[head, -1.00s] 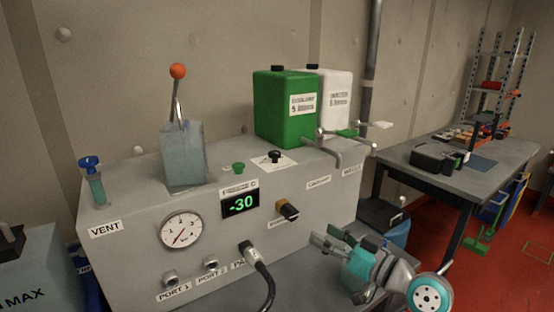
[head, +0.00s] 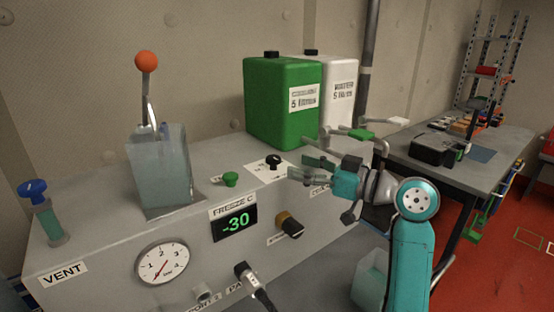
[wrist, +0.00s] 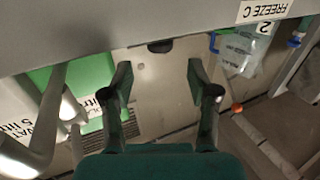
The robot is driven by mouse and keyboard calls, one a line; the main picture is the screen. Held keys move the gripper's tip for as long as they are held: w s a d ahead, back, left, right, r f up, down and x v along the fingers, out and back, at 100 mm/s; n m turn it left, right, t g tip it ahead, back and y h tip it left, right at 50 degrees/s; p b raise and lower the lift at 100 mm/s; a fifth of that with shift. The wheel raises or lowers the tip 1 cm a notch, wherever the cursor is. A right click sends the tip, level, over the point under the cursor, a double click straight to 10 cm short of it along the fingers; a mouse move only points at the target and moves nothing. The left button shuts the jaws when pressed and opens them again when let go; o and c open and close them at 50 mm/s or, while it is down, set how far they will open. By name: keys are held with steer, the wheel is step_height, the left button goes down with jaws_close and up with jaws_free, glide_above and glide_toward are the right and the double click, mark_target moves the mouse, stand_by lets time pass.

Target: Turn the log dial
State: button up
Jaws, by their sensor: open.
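Two knobs could be the log dial, and I cannot read which label says so. A black knob (head: 273,161) stands on a white marked plate (head: 257,171) on top of the grey machine.
A green canister (head: 285,105) and a white canister (head: 340,92) with taps stand behind my gripper. A green button (head: 230,179), a lever with an orange ball (head: 146,62) and a pressure gauge (head: 162,263) are to the left. A hose plug (head: 246,274) sticks out in front.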

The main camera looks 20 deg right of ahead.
mark_target(280, 161)
steer(key=x, duration=0.6)
steer(key=shift+w+a, duration=0.2)
steer(key=shift+a, duration=0.05)
steer(key=c, duration=1.1)
